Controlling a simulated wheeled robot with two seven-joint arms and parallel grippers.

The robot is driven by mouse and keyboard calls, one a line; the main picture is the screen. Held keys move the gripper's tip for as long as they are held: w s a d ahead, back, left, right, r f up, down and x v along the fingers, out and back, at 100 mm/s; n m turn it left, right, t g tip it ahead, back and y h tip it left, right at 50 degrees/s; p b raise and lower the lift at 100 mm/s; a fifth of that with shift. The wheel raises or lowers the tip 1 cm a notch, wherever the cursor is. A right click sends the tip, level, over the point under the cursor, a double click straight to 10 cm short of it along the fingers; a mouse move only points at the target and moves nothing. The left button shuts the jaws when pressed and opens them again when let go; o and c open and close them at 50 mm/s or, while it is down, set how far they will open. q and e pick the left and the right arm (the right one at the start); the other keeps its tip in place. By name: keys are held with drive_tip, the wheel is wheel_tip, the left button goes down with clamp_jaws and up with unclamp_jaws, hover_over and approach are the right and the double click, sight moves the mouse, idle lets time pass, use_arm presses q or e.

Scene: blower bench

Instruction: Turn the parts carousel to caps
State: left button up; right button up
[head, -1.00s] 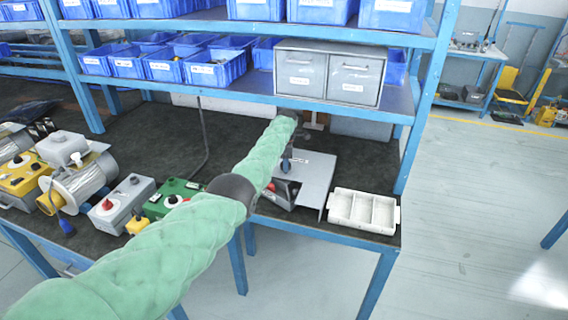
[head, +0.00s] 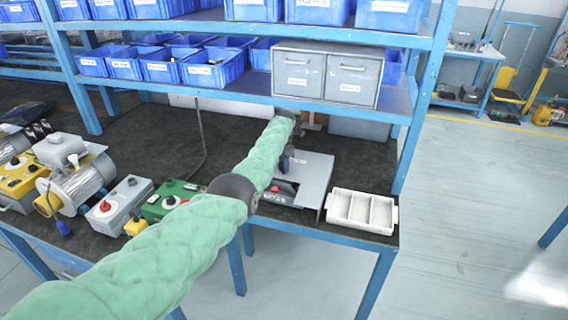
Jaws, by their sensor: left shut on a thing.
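The parts carousel seems to be the low unit with a grey cover plate (head: 314,180) on the bench. The arm hides much of the grip and the unit's left side. My right gripper is not in view.
A white tray with compartments (head: 362,211) stands right of the carousel at the bench edge. Grey and green control boxes (head: 172,200) and a motor unit (head: 80,185) stand on the left. A shelf with a grey drawer cabinet (head: 326,74) and blue bins overhangs the bench.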

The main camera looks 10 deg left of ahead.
use_arm(q)
drive_tip(key=shift+w+r, duration=0.15)
drive_tip(key=shift+r, duration=0.15)
drive_tip(key=o, duration=1.1)
drive_tip(key=shift+o, duration=1.4)
drive_tip(key=shift+f, duration=0.2)
drive_tip(key=shift+r, duration=0.4)
wheel_tip(320, 180, up, 6)
drive_tip(key=shift+f+b, duration=0.1)
drive_tip(key=shift+b, duration=0.75)
drive_tip(key=shift+r, duration=0.65)
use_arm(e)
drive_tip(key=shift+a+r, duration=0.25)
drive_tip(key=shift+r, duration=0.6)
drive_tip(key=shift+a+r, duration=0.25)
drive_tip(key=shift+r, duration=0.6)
